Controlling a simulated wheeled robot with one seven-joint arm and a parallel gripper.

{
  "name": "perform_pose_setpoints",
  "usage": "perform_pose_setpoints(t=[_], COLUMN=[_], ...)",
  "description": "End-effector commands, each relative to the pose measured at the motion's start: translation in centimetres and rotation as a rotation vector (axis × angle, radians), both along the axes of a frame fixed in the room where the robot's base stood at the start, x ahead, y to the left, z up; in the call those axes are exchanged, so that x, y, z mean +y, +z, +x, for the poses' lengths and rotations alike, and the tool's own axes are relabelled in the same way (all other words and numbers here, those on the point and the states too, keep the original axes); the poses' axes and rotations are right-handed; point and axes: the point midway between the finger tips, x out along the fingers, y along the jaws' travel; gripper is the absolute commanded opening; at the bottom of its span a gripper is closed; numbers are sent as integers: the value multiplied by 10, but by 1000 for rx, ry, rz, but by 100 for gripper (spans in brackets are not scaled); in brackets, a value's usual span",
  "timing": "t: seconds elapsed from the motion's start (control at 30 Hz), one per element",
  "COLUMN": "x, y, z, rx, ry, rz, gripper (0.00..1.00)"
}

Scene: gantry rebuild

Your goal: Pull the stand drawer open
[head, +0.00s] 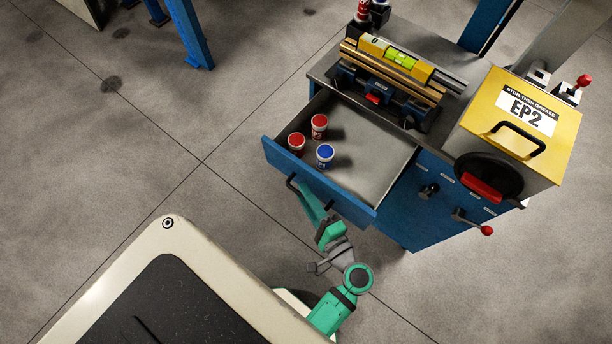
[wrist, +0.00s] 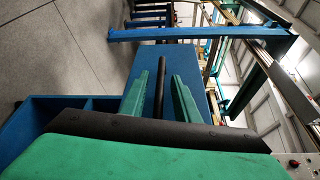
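The blue stand drawer (head: 318,186) is pulled well out of the stand (head: 432,206), and its grey inside (head: 375,165) shows. Two red-topped jars (head: 297,143) (head: 319,126) and one blue-topped jar (head: 325,156) stand upright in it. The dark bar handle (head: 291,183) is on the drawer front, partly hidden by my gripper (head: 305,193). In the wrist view my gripper (wrist: 170,72) has its two green fingers apart, one on each side of the dark handle (wrist: 160,85). Gaps show between the fingers and the bar, so I see no firm grip.
On the stand top sits a yellow level (head: 395,58) on a clamp-like fixture. A yellow EP2 box (head: 520,115) with a black handle is at the right, above a red-knobbed lever (head: 486,230). The floor (head: 150,130) left of the drawer is clear.

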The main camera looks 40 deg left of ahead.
Motion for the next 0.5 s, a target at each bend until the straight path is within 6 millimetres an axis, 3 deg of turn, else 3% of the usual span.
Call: perform_pose_setpoints(t=[0.3,0.5], x=[-2,-26], y=[0,2], z=[-1,-10], rx=[0,1], ry=[2,-2], rz=[0,0], gripper=[28,28])
